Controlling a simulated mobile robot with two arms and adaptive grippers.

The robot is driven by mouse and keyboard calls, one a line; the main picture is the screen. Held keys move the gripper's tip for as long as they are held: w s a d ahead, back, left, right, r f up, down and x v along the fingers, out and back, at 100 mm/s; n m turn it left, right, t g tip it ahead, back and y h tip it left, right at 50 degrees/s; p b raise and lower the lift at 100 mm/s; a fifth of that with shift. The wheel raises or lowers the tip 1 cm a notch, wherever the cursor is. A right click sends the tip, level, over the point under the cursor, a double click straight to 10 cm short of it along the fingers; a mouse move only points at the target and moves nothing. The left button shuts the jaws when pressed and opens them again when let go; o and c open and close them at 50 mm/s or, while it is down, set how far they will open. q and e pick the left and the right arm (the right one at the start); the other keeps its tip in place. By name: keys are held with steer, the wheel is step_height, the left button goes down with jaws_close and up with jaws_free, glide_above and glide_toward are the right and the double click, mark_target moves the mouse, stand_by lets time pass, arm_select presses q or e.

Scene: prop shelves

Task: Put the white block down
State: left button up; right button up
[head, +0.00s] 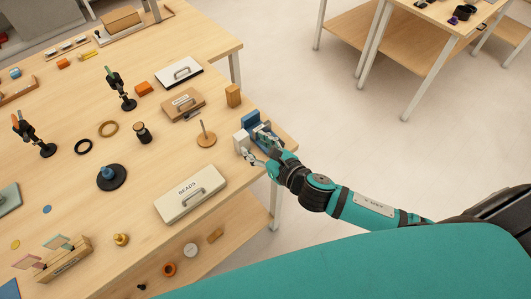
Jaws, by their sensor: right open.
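The white block (241,142) stands upright on the wooden table near its right corner. My right gripper (254,152) is open just to the right of the block, its fingers pointing left toward it. At this size I cannot tell whether a finger touches the block. A blue holder-like object (252,119) stands right behind the block and the gripper, and the gripper partly hides it. My left gripper is out of view.
A wooden peg on a round base (206,137) stands left of the block, and an orange-brown block (233,95) behind it. The table's right edge is close to my gripper.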

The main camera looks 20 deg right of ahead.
steer(key=shift+v, duration=2.15)
